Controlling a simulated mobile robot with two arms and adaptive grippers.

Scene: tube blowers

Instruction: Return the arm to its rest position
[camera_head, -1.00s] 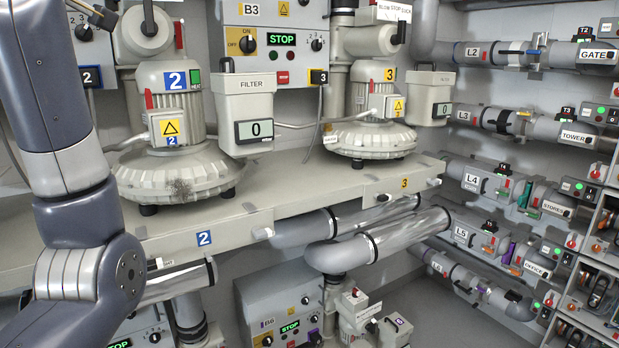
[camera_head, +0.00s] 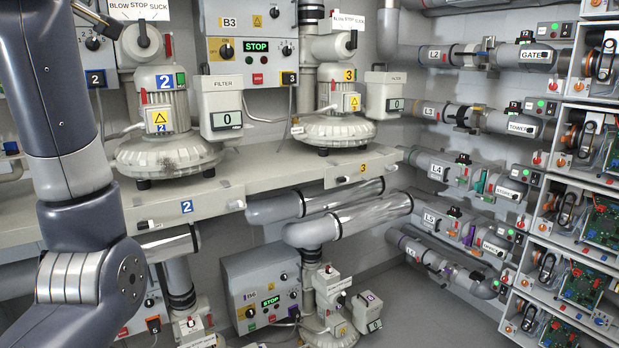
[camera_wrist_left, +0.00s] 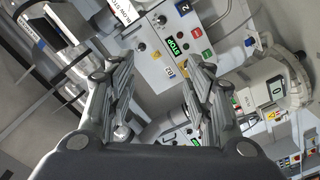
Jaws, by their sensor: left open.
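My left arm (camera_head: 75,170) comes down the left side of the head view, with its elbow joint low at the left. Its gripper is outside the head view. In the left wrist view my left gripper (camera_wrist_left: 160,85) is open, with its two fingers apart and nothing between them. Beyond the fingers is a grey control panel (camera_wrist_left: 182,62) with a green STOP display, seen tilted. No right arm or right gripper shows.
Blower 2 (camera_head: 165,140) and blower 3 (camera_head: 338,120) stand on a grey bench (camera_head: 275,170). The B6 control box (camera_head: 262,285) is below. Labelled pipes (camera_head: 455,172) and open electronics shelves (camera_head: 570,225) line the right. Bare floor (camera_head: 405,300) shows at lower middle.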

